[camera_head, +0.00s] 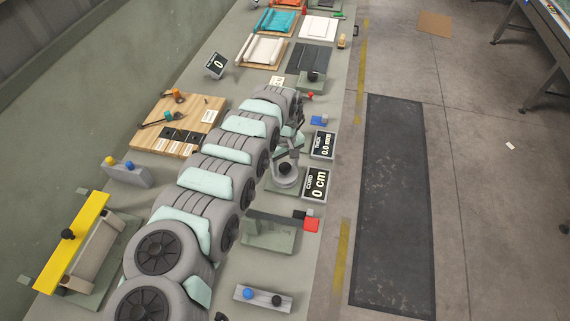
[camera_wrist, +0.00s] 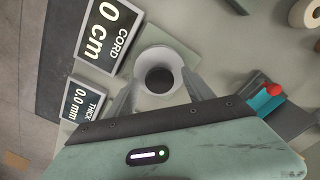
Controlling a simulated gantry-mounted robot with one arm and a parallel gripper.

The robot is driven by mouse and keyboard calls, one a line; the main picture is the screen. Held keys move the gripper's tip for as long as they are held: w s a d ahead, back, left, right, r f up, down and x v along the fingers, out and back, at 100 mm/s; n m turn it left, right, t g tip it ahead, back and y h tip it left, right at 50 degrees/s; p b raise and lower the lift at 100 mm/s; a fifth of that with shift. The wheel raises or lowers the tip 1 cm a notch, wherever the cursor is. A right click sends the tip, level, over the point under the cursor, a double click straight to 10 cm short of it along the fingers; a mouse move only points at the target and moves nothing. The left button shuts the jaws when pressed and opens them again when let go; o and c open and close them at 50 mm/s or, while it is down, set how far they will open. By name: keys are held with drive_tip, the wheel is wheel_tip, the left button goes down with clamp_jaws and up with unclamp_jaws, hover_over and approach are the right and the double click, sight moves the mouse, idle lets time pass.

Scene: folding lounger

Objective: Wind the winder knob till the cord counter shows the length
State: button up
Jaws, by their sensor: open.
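The winder is a pale grey round body with a dark knob (camera_head: 285,168) on top, standing on a green-grey base right of my arm. In the wrist view the dark knob (camera_wrist: 160,79) sits near the picture's middle. My gripper (camera_head: 286,153) is open, its fingers pointing at the winder. In the wrist view the two fingertips (camera_wrist: 160,76) lie on either side of the knob; I cannot tell whether they touch it. The cord counter (camera_head: 316,184) beside the winder reads 0 cm, and it also reads 0 cm in the wrist view (camera_wrist: 105,30).
A thickness display (camera_head: 323,144) reading 0.0 mm stands beyond the cord counter. A block with red and grey pieces (camera_head: 270,233) is on the near side. A wooden board with tools (camera_head: 178,124) lies left of my arm. The floor right of the bench has a dark mat (camera_head: 393,200).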

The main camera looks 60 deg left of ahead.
idle(0.3)
clamp_jaws()
idle(0.6)
